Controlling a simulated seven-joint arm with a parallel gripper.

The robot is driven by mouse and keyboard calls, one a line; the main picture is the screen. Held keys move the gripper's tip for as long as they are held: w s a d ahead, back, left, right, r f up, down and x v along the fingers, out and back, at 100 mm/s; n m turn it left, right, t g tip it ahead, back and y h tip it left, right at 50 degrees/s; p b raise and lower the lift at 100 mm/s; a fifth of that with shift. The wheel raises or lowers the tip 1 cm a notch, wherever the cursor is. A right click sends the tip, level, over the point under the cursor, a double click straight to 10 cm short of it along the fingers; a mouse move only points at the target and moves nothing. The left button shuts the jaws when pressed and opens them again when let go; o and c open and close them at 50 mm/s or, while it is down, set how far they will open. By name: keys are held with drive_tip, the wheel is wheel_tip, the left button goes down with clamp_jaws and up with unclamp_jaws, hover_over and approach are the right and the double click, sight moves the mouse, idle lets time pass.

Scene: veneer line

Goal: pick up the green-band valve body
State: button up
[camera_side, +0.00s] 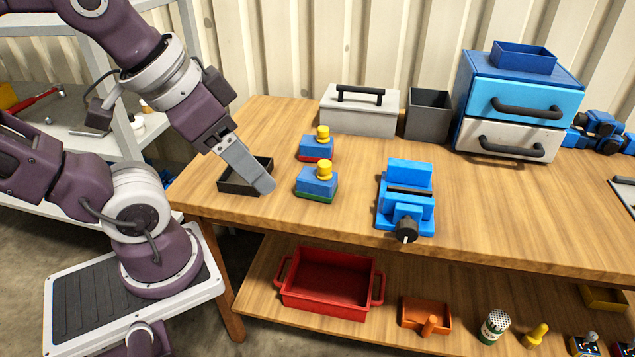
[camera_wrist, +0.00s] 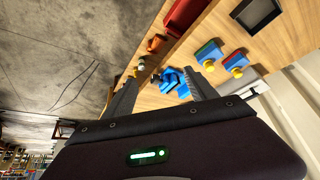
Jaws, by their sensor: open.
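The green-band valve body (camera_side: 317,183) stands upright on the bench, a blue block with a green band at its base and a yellow knob on top. It also shows in the wrist view (camera_wrist: 208,53), beyond the right finger. A similar red-band valve body (camera_side: 316,148) stands behind it, also seen in the wrist view (camera_wrist: 235,63). My gripper (camera_side: 264,184) is left of the green-band one in the side view, apart from it, in front of the black tray. In the wrist view my gripper (camera_wrist: 161,77) has its fingers spread with nothing between them.
The black tray (camera_side: 228,186) lies at the bench's left end. A blue vise (camera_side: 405,195) stands right of the valve bodies. A grey toolbox (camera_side: 360,117), a dark bin (camera_side: 429,120) and a drawer unit (camera_side: 512,105) line the back. A red crate (camera_side: 325,306) is on the lower shelf.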

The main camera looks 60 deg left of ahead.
drive_tip(key=o, duration=0.6)
drive_tip(key=m+g, duration=0.6)
drive_tip(key=m, duration=2.2)
hover_over(317, 180)
drive_tip(key=w+a, duration=0.2)
wheel_tip(317, 180, down, 18)
drive_tip(key=shift+d+f, duration=0.1)
drive_tip(key=shift+d, duration=0.05)
drive_tip(key=f, duration=0.4)
drive_tip(key=s+f, duration=0.1)
drive_tip(key=f, duration=0.2)
drive_tip(key=shift+f, duration=0.1)
